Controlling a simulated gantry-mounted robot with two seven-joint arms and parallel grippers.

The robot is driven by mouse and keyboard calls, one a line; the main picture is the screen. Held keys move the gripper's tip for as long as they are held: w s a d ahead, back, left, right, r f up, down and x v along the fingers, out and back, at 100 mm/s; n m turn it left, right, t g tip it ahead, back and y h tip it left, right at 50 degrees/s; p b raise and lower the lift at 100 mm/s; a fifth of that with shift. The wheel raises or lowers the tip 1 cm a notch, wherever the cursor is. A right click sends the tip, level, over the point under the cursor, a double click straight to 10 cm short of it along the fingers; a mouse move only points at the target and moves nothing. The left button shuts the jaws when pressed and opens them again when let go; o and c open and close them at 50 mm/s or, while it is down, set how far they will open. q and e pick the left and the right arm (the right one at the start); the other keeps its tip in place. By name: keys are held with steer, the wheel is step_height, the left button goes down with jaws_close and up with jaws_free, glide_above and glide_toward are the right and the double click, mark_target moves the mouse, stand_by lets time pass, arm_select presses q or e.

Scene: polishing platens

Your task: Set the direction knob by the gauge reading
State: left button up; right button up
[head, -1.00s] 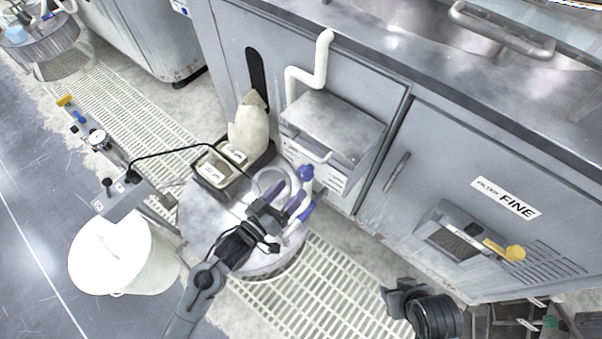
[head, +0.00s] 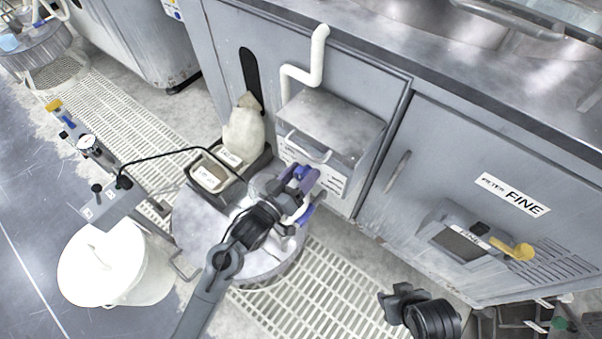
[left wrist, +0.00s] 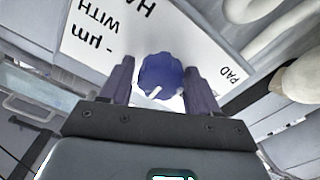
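The blue direction knob (left wrist: 160,76), with a white mark at its lower left edge, sits on a white labelled plate. My left gripper (left wrist: 160,88) is open, with one purple finger on each side of the knob; whether either touches it I cannot tell. In the head view the left gripper (head: 300,180) is at the front of the grey box, largely hiding the knob. The gauge (head: 88,143) is a small white round dial on the floor-side fixture at left; its needle is too small to read. My right gripper (head: 400,298) is empty at the lower right, apart from everything.
A round metal stand (head: 205,235) lies under my left arm and carries a tray with a light container (head: 210,173). A white bucket (head: 115,268) stands at left. The cabinet door marked FINE (head: 512,195) has a yellow handle (head: 514,250).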

arm_select(q)
steer(key=c, duration=0.7)
steer(key=shift+r+m+p, duration=0.2)
steer(key=shift+m+p, duration=0.6)
steer(key=shift+p, duration=0.3)
steer(key=shift+c, duration=0.2)
steer(key=shift+r+m+p, duration=0.1)
steer(key=shift+m+p, duration=1)
steer(key=shift+p, duration=0.1)
steer(key=m+p, duration=0.2)
steer(key=m, duration=0.1)
steer(key=shift+d, duration=0.1)
steer(key=shift+m+p, duration=0.6)
steer(key=shift+m, duration=0.4)
steer(key=o, duration=0.8)
steer(key=shift+s, duration=0.1)
steer(key=shift+o, duration=1)
steer(key=shift+f, duration=0.25)
